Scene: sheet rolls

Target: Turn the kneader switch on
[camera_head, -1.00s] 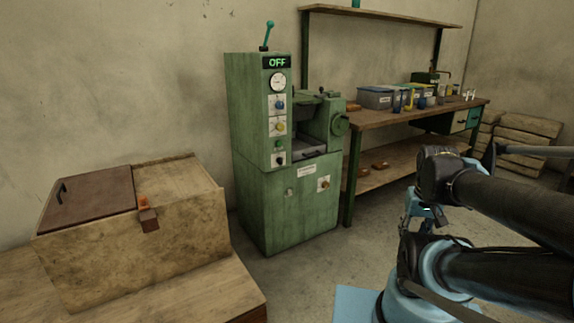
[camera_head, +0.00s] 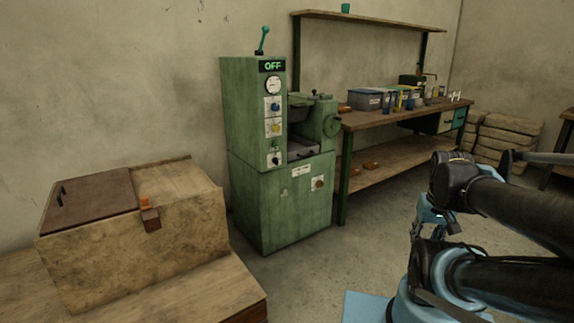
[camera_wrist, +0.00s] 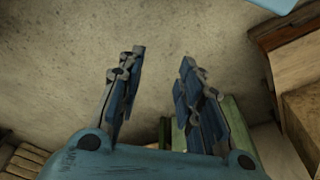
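The green kneader machine (camera_head: 283,205) stands against the wall in the head view. Its display (camera_head: 272,66) reads OFF in green letters. A teal lever (camera_head: 262,41) with a round knob stands on its top, nearly upright and tipped a little right. A dark knob (camera_head: 275,159) sits low on the front panel, below a blue button (camera_head: 275,106) and a yellow one (camera_head: 274,127). In the wrist view my gripper (camera_wrist: 162,56) is open, with its two fingers apart and nothing between them. It is away from the machine's controls.
A wooden chest (camera_head: 135,245) stands at the left front. A workbench (camera_head: 400,115) with several containers stands right of the machine, with a shelf (camera_head: 365,20) above. Sacks (camera_head: 505,138) are stacked at the far right. The floor (camera_head: 310,270) before the machine is clear.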

